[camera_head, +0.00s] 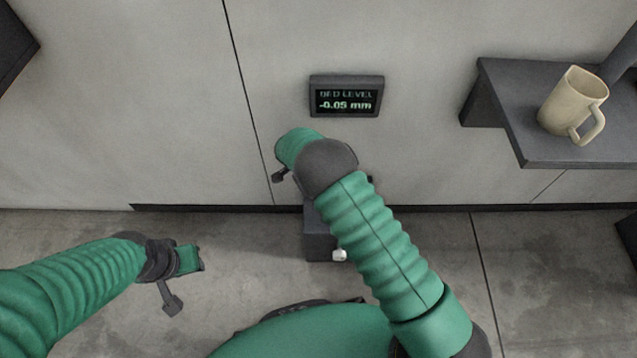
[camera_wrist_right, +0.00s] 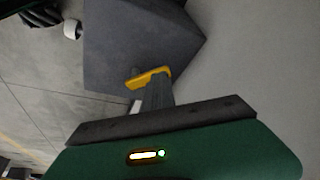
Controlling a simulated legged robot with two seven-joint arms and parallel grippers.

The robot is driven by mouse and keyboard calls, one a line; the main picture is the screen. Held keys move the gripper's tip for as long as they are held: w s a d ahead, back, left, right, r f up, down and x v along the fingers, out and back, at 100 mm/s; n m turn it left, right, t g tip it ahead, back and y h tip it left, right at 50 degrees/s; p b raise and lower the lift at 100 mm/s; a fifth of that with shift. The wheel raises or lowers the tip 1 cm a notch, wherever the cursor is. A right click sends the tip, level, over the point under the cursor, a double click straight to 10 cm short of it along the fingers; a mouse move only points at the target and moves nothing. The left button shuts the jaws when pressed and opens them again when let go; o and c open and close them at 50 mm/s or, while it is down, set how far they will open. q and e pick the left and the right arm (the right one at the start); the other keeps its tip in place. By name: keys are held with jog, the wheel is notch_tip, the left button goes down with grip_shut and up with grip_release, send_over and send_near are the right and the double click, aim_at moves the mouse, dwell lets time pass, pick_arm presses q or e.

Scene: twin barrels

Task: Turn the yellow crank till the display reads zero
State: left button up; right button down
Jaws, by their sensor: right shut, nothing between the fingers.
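The display (camera_head: 346,97) on the wall reads BED LEVEL -0.05 mm. The yellow crank (camera_wrist_right: 145,79) shows in the right wrist view, in front of a dark grey box (camera_wrist_right: 130,45); in the head view my right arm hides it. My right gripper (camera_wrist_right: 159,92) is shut and empty, its fingers at the crank's right end; I cannot tell whether they touch it. In the head view that gripper is mostly hidden behind its own wrist, below the display. My left gripper (camera_head: 172,300) hangs over the floor at lower left, away from the box; its opening is unclear.
The grey box (camera_head: 319,243) has a white knob (camera_head: 340,255) on its front. At right, a beige mug (camera_head: 573,105) stands on a dark shelf (camera_head: 545,151) that juts from the wall. The floor between my left gripper and the box is clear.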

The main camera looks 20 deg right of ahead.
jog(key=w+m+b, duration=0.1)
jog(key=m, duration=0.1)
jog(key=w+d+m+g+b, duration=0.1)
jog(key=shift+f+m, duration=0.15)
jog(key=shift+m, duration=0.25)
jog(key=shift+w+d+m+g+b, duration=0.15)
jog(key=shift+d+m+g+b, duration=0.25)
jog(key=shift+d+m+g, duration=0.15)
pick_arm(q)
jog(key=f, duration=0.3)
jog(key=shift+a+f, duration=0.15)
jog(key=shift+a, duration=0.15)
pick_arm(e)
jog(key=shift+w+d+r, duration=0.15)
jog(key=shift+w+r, duration=0.05)
jog(key=shift+d, duration=0.1)
